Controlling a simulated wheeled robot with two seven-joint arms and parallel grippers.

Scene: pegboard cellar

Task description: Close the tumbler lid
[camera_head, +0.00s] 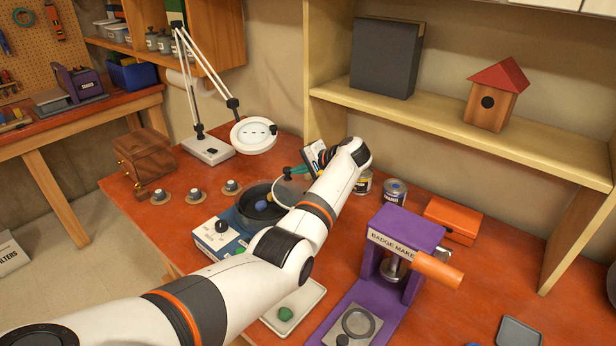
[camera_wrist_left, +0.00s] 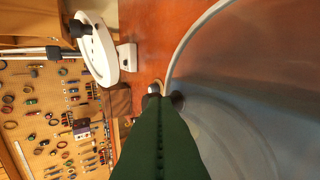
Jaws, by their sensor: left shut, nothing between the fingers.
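The tumbler (camera_head: 222,238) stands on the red-brown bench, with a white front, a black knob and a dark round bowl. A blue stone and a yellow one show inside the bowl. The lid (camera_head: 291,190) is a translucent grey disc, raised at the bowl's right side and partly behind my left arm. In the left wrist view the lid (camera_wrist_left: 245,90) is large and close, with a pale curved rim. My left gripper (camera_head: 288,171) has green fingers, shut and empty, at the lid's upper edge; I cannot tell if they touch. The fingers (camera_wrist_left: 158,125) also show in the left wrist view.
A magnifier lamp (camera_head: 253,135) stands behind the tumbler. Several small knobbed pieces (camera_head: 194,195) and a wooden box (camera_head: 146,155) lie to the left. A tray (camera_head: 297,305) with a green stone is in front. A purple badge maker (camera_head: 405,232) stands right, cans (camera_head: 395,191) behind.

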